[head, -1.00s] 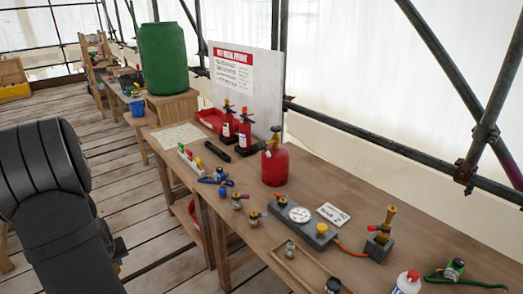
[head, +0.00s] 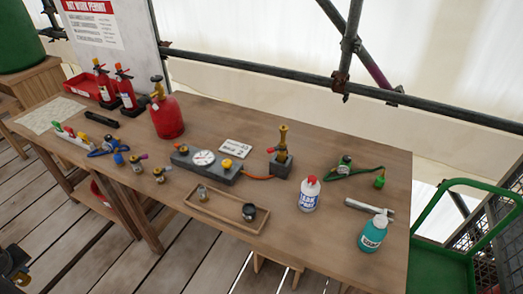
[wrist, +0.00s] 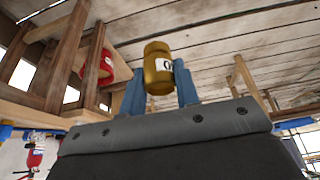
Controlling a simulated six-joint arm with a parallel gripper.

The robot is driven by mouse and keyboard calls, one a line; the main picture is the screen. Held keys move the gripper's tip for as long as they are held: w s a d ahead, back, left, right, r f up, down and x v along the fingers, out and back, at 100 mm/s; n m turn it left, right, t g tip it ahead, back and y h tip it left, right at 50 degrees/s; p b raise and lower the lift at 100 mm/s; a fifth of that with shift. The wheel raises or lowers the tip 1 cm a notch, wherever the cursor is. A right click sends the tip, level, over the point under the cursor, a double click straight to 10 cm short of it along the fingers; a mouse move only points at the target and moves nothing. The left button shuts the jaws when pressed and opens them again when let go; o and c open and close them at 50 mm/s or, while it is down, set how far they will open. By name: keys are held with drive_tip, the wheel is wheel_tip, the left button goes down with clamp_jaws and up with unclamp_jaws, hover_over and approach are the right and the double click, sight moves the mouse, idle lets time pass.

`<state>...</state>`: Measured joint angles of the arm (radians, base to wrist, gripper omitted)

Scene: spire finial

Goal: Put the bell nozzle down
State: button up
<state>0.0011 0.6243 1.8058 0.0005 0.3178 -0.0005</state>
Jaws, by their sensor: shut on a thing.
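The bell nozzle (wrist: 158,68) appears to be the brass-coloured, rounded piece with a white label in the wrist view; only part of the label's lettering shows. My gripper (wrist: 160,82), with blue fingers, is shut on it, one finger on each side. The nozzle is held clear of any surface. In the head view only a dark part of my arm shows at the lower left corner; the fingers and nozzle are out of that view. A shallow wooden tray (head: 190,208) on the bench holds two small pieces.
Small brass fittings (head: 137,165) stand left of the tray. A green cart (head: 440,262) is at the right.

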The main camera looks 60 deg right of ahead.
drive_tip(key=s+d+r+m+h, duration=0.1)
drive_tip(key=s+d+r+m, duration=0.3)
drive_tip(key=d, duration=0.7)
drive_tip(key=s+d+m+g+h, duration=0.1)
drive_tip(key=s+d, duration=0.5)
drive_tip(key=d, duration=0.4)
drive_tip(key=s+d+r+m+h, duration=0.1)
drive_tip(key=s+d+r+m, duration=0.3)
drive_tip(key=d, duration=0.7)
drive_tip(key=s+d+r+m+g+h, duration=0.15)
drive_tip(key=s+d, duration=0.25)
drive_tip(key=s, duration=0.8)
drive_tip(key=s+d+r+m, duration=0.1)
drive_tip(key=s+d+m, duration=0.25)
drive_tip(key=s, duration=0.75)
drive_tip(key=s+d+r+m+g, duration=0.15)
drive_tip(key=s+d, duration=0.35)
drive_tip(key=s, duration=0.7)
drive_tip(key=shift+m, duration=0.35)
drive_tip(key=w+f, duration=0.2)
drive_tip(key=w, duration=0.1)
drive_tip(key=w+d+f, duration=0.1)
drive_tip(key=w+f, duration=0.1)
drive_tip(key=w, duration=0.2)
drive_tip(key=w+d+f, duration=0.1)
drive_tip(key=w+f, duration=0.2)
drive_tip(key=w, duration=0.1)
drive_tip(key=shift+w, duration=0.25)
drive_tip(key=shift+w+f, duration=0.1)
drive_tip(key=shift+f, duration=2)
